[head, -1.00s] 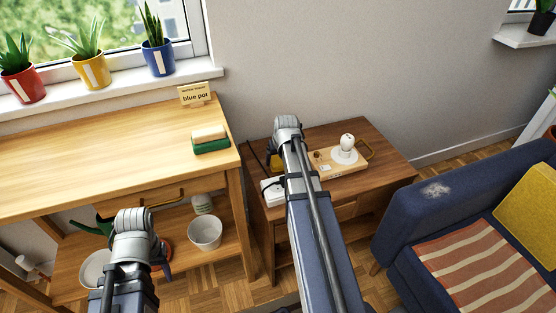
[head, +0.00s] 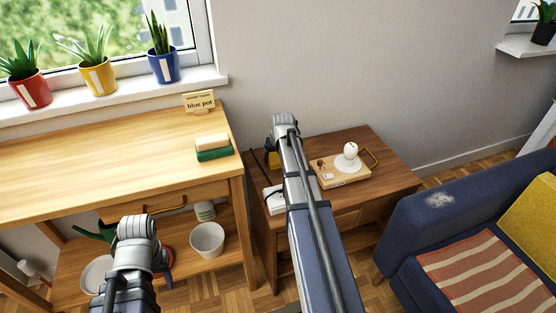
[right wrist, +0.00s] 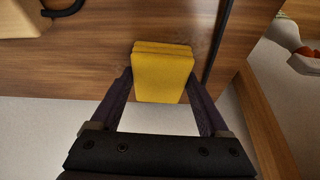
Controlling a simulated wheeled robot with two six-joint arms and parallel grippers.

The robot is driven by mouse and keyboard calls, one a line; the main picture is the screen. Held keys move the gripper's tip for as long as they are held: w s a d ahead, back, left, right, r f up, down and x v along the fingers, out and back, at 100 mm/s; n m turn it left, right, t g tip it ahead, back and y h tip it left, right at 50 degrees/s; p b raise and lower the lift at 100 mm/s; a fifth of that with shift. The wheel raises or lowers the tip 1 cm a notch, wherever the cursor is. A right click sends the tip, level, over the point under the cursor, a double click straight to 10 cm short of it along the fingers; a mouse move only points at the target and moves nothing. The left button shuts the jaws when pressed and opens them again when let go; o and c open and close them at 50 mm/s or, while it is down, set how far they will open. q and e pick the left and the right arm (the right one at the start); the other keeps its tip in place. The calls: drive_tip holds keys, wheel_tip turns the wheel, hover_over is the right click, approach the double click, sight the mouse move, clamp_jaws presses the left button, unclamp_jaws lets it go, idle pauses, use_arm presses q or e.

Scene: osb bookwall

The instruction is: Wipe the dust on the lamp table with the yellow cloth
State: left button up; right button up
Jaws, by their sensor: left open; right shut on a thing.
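The yellow cloth (right wrist: 162,78) is a folded pad between the two fingers of my right gripper (right wrist: 160,80), which is shut on it. In the right wrist view it is over the brown wood of the lamp table (right wrist: 100,62); whether it touches the wood I cannot tell. In the head view a bit of the cloth (head: 274,157) shows at the left back of the lamp table (head: 358,139), mostly behind my right arm. I cannot make out dust on the tabletop. My left gripper (head: 165,272) is open and empty by the workbench front, largely hidden by its wrist.
A wooden board with a white bulb (head: 351,151) stands on the lamp table's right half. A white power strip (head: 274,199) and black cable are at its left edge. The workbench (head: 100,160) is to the left. A blue sofa (head: 400,235) with a pale dusty patch is to the right.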

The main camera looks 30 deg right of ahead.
drive_tip(key=shift+w+d, duration=0.15)
drive_tip(key=shift+w, duration=0.45)
drive_tip(key=shift+w+d, duration=0.15)
drive_tip(key=shift+w, duration=0.4)
drive_tip(key=shift+d, duration=0.1)
drive_tip(key=shift+s+d, duration=0.35)
drive_tip(key=shift+d, duration=0.55)
drive_tip(key=shift+s+a, duration=0.25)
drive_tip(key=shift+s, duration=0.85)
drive_tip(key=shift+s+a, duration=0.25)
drive_tip(key=shift+s, duration=0.8)
drive_tip(key=shift+s, duration=0.1)
drive_tip(key=shift+s+a, duration=0.25)
drive_tip(key=shift+s, duration=0.7)
drive_tip(key=shift+s+a, duration=0.25)
drive_tip(key=shift+s, duration=0.7)
